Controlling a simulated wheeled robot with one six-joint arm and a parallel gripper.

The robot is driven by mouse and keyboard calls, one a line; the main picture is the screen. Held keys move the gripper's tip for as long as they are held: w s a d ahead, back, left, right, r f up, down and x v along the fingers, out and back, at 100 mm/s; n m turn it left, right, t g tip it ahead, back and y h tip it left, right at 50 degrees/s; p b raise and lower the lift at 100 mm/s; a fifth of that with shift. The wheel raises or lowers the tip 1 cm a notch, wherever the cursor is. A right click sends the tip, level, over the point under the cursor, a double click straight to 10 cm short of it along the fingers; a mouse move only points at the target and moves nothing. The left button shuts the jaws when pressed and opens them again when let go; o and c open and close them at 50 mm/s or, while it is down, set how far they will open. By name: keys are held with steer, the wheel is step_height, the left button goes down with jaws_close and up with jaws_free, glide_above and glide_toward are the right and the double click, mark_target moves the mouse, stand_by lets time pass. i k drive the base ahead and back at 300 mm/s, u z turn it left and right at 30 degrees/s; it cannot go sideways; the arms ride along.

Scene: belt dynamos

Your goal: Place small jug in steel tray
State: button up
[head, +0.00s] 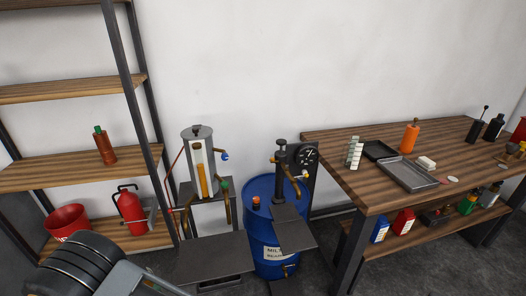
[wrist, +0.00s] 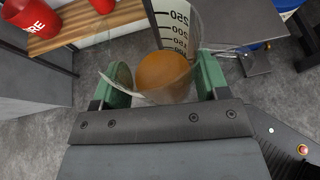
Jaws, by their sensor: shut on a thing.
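The small jug (wrist: 178,30) is a clear vessel with black scale marks, and an orange-brown round area shows inside it. My gripper (wrist: 163,80) is shut on the jug, with a green pad on each side of it. The jug and gripper do not show in the head view. The steel tray (head: 408,176) is a shallow grey tray lying flat on the wooden workbench at the right of the head view. Its inside looks empty.
A blue barrel (head: 262,235) stands left of the bench. Shelving (head: 75,170) stands far left.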

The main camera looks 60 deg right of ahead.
mark_target(406, 174)
steer(key=u, duration=1.15)
steer(key=k, duration=2.75)
steer(key=z, duration=0.15)
